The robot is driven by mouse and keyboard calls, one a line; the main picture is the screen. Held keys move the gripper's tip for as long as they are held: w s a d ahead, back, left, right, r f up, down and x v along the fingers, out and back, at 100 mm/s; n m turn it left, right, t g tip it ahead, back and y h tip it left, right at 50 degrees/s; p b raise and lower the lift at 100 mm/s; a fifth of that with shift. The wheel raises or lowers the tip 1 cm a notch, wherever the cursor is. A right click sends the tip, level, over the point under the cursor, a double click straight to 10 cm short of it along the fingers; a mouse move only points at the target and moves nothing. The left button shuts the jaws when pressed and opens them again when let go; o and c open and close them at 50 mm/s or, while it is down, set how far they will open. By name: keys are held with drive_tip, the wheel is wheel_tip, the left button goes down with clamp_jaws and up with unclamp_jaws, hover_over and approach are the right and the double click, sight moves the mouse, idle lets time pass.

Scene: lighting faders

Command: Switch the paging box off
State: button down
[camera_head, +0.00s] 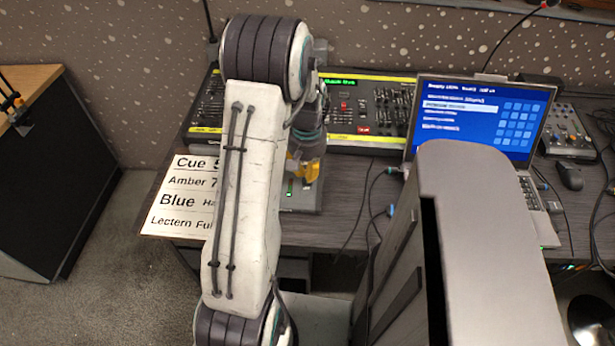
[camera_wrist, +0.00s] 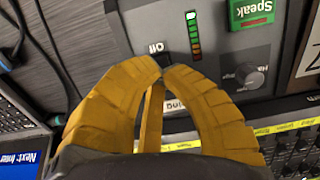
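My gripper (camera_wrist: 163,66) has yellow fingers whose tips are together over the panel by this label; nothing shows held. Whether the tips touch the switch is unclear. In the head view, the box (camera_head: 308,198) is partly hidden behind my arm, with my gripper (camera_head: 303,172) over it.
A long fader console (camera_head: 375,110) lies behind the box. A laptop (camera_head: 475,115) stands to the right, with a small mixer (camera_head: 567,130) and a mouse (camera_head: 569,176) beyond. A cue sheet (camera_head: 172,200) lies left of the box. Cables (camera_head: 362,205) run right of it.

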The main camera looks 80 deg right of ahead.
drive_tip(key=shift+f+b, duration=0.95)
drive_tip(key=shift+f, duration=0.25)
idle(0.6)
drive_tip(key=shift+r, duration=0.1)
drive_tip(key=shift+r+p, duration=2.65)
drive_tip(key=shift+r, duration=0.85)
